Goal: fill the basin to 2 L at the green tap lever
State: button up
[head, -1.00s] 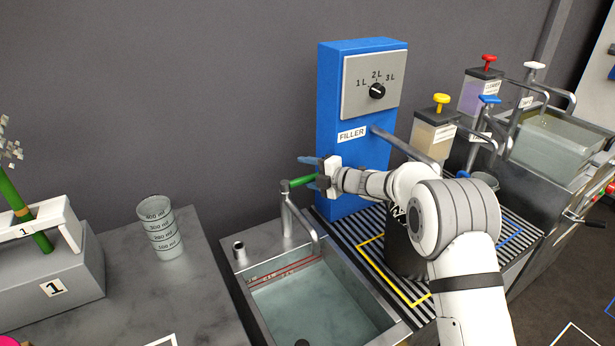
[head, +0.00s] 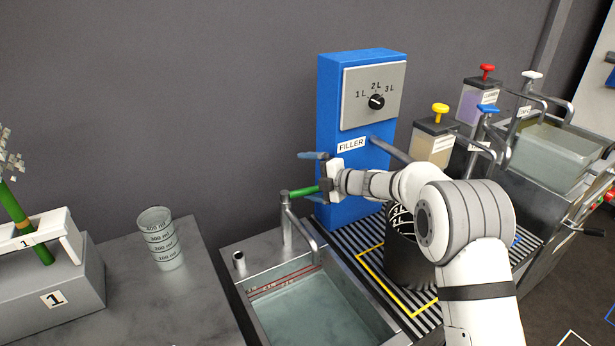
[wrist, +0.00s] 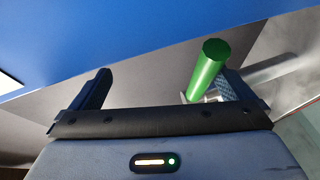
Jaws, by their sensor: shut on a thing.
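The basin (head: 262,257) is a grey metal sink at bottom centre in the head view, with water (head: 312,310) in it. Red lines with tiny marks run along its back wall; I cannot read the level. A metal tap (head: 287,228) rises behind it, topped by the green tap lever (head: 305,191), which points right. No stream from the spout can be made out.
The blue filler (head: 330,130) stands close behind my gripper. A black pail (head: 402,262) stands on the striped grate beside the basin, partly behind my arm. A clear measuring cup (head: 160,238) is on the left counter. Several dispensers (head: 432,140) stand at right.

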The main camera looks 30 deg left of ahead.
jog(key=shift+w+d+r+b, duration=0.1)
jog(key=shift+d+r+b, duration=0.05)
jog(key=shift+d+r, duration=0.7)
jog(key=shift+d+r+b, duration=0.15)
jog(key=shift+d+r, duration=0.35)
jog(key=shift+d, duration=0.55)
jog(key=shift+s+d+r, duration=0.15)
jog(key=shift+s+d, duration=0.05)
jog(key=shift+d, duration=0.2)
jog(key=shift+s+d+r, duration=0.1)
jog(key=shift+s+d, duration=0.05)
jog(key=shift+d, duration=0.25)
jog(key=c, duration=0.9)
jog(key=shift+s+d+f, duration=0.1)
jog(key=shift+d, duration=0.6)
jog(key=shift+s+d+f, duration=0.1)
jog(key=shift+d, duration=0.6)
